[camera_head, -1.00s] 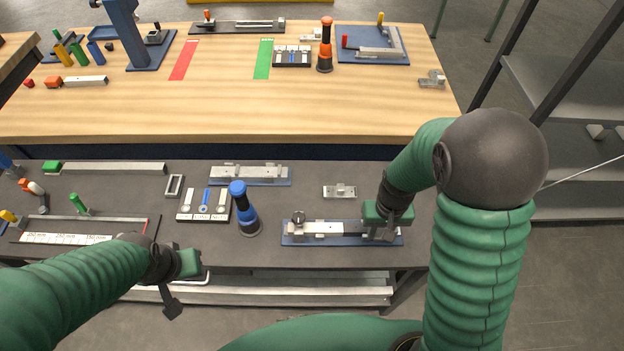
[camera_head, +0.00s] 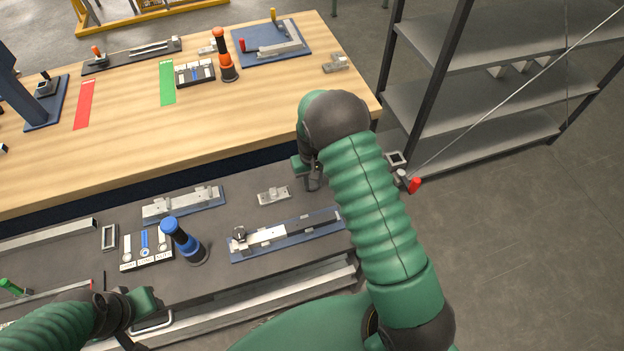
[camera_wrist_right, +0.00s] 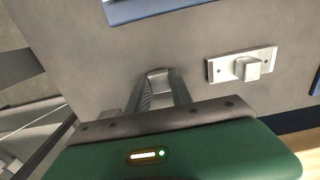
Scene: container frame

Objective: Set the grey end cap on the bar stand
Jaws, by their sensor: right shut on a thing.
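My right gripper (camera_head: 314,180) is raised over the right part of the dark table, past the small plate and apart from it. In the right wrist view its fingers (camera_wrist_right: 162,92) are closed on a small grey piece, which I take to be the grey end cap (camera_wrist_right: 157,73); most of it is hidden. A blue-based stand (camera_head: 236,254) with a grey and dark bar lies nearer me; its right end meets my arm in the picture. I cannot tell whether it is the bar stand. My left gripper (camera_head: 140,312) is low at the left, its fingers unclear.
A small grey plate with a raised block (camera_head: 274,196) lies flat; it also shows in the right wrist view (camera_wrist_right: 243,66). Another blue-based stand (camera_head: 184,204), a blue-handled tool (camera_head: 182,240) and a label tray (camera_head: 146,248) stand left. A shelf rack (camera_head: 480,100) rises at right.

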